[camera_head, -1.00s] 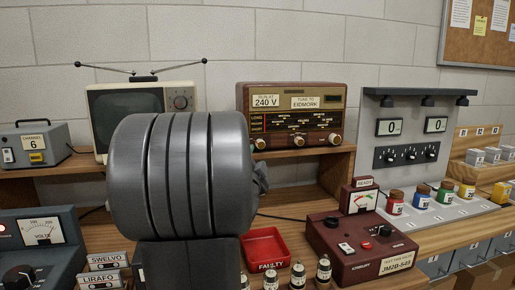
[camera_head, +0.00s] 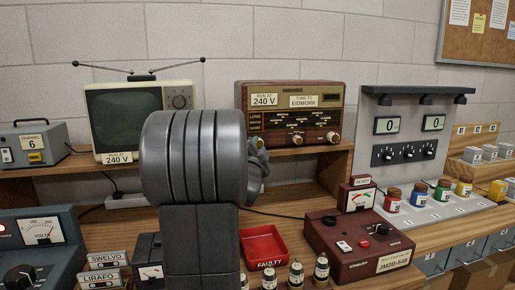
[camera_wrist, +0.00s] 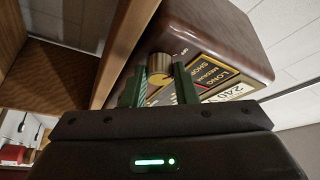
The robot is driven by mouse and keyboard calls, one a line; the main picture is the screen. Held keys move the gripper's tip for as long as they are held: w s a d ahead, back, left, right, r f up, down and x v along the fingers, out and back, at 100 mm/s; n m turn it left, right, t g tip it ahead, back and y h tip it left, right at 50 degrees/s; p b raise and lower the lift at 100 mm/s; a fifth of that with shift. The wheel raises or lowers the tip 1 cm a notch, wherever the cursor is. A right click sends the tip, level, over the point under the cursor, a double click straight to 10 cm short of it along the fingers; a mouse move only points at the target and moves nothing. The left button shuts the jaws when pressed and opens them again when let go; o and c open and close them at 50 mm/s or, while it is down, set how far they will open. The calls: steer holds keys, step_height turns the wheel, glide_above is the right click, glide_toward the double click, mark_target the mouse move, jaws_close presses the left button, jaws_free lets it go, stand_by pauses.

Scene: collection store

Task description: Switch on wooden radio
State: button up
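The wooden radio (camera_head: 295,110) stands on the raised shelf against the wall, with a brown case, a dial and brass knobs along its lower front. Its label reads "RUN AT 240 V". My gripper (camera_head: 259,147) is at its lower left corner, largely hidden behind my own wrist. In the wrist view, the two green fingers of my gripper (camera_wrist: 160,82) stand on either side of a brass knob (camera_wrist: 160,66) marked "OFF". The fingers are close against the knob, but whether they grip it I cannot tell. The dial shows no clear glow.
A television (camera_head: 138,112) stands left of the radio on the same shelf. Below are a red "FAULTY" tray (camera_head: 264,244), a maroon tester (camera_head: 358,242) and several small valves. A grey panel (camera_head: 410,135) with two displays reading 0 stands right.

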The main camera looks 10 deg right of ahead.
steer(key=shift+r+m+p, duration=0.1)
steer(key=shift+m+p, duration=0.2)
steer(key=shift+m, duration=0.1)
steer(key=shift+c, duration=0.5)
steer(key=m+g+p, duration=0.1)
steer(key=m+p, duration=0.2)
steer(key=p, duration=0.1)
steer(key=r+m+g+y+p, duration=0.1)
steer(key=m+g+p, duration=0.1)
steer(key=m+p, duration=0.1)
steer(key=m+g+p, duration=0.1)
steer(key=m+p, duration=0.2)
steer(key=p, duration=0.2)
steer(key=shift+r+m+g+y, duration=0.25)
steer(key=shift+m+g+y, duration=0.05)
steer(key=shift+m+y, duration=0.1)
steer(key=m+y+p, duration=0.1)
steer(key=p, duration=0.1)
steer(key=shift+d+m+g+p, duration=0.1)
steer(key=shift+m+g+p, duration=0.2)
steer(key=shift+f+p, duration=0.1)
steer(key=shift+p, duration=0.2)
steer(key=shift+f+m, duration=0.1)
steer(key=shift+m, duration=0.3)
